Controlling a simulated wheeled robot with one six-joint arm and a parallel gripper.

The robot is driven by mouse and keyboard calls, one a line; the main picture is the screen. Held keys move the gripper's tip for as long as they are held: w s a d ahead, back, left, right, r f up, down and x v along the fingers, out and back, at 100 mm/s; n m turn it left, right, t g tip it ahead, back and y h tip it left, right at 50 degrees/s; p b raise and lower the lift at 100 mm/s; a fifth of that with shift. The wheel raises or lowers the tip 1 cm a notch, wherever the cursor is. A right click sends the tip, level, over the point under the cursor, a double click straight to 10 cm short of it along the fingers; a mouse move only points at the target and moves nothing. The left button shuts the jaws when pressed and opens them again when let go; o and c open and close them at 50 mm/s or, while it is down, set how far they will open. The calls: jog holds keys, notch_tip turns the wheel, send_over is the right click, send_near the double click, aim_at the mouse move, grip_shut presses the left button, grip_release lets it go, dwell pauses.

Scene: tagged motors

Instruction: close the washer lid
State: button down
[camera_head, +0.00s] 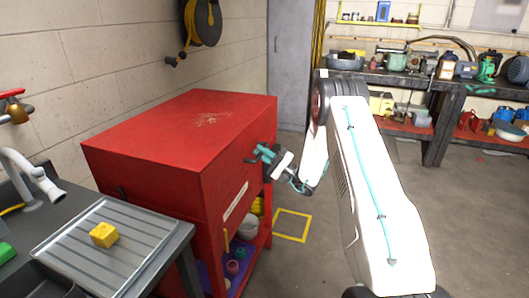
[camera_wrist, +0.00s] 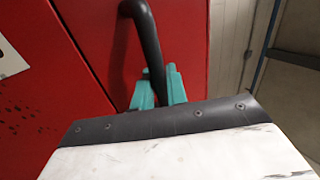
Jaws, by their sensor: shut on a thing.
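The red parts washer (camera_head: 170,165) stands left of centre in the head view. Its broad red lid (camera_head: 195,118) lies over the top and looks down; I cannot tell whether it is fully seated. My gripper (camera_head: 265,154), with teal fingers, is at the right-hand side of the washer's front. In the wrist view my gripper (camera_wrist: 160,88) is shut on a black curved handle (camera_wrist: 148,38) against the red panel. A dark seam crosses the red surface (camera_wrist: 100,35) beside the handle. The fingertips are partly hidden behind my wrist's edge.
A grey bench with a ribbed metal tray (camera_head: 70,248) and a yellow block (camera_head: 104,235) stands at the left front. Bowls and pots sit on the washer's lower shelf. A workbench (camera_head: 440,92) lines the back wall. A yellow floor square (camera_head: 293,226) marks clear floor right of the washer.

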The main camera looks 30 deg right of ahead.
jog(key=shift+s+a+f, duration=0.15)
jog(key=shift+a+f, duration=0.05)
jog(key=shift+f, duration=0.45)
jog(key=c, duration=1.5)
grip_release()
jog(key=shift+d+r, duration=0.1)
jog(key=shift+d, duration=0.05)
jog(key=shift+d+r, duration=0.1)
jog(key=shift+v, duration=3.8)
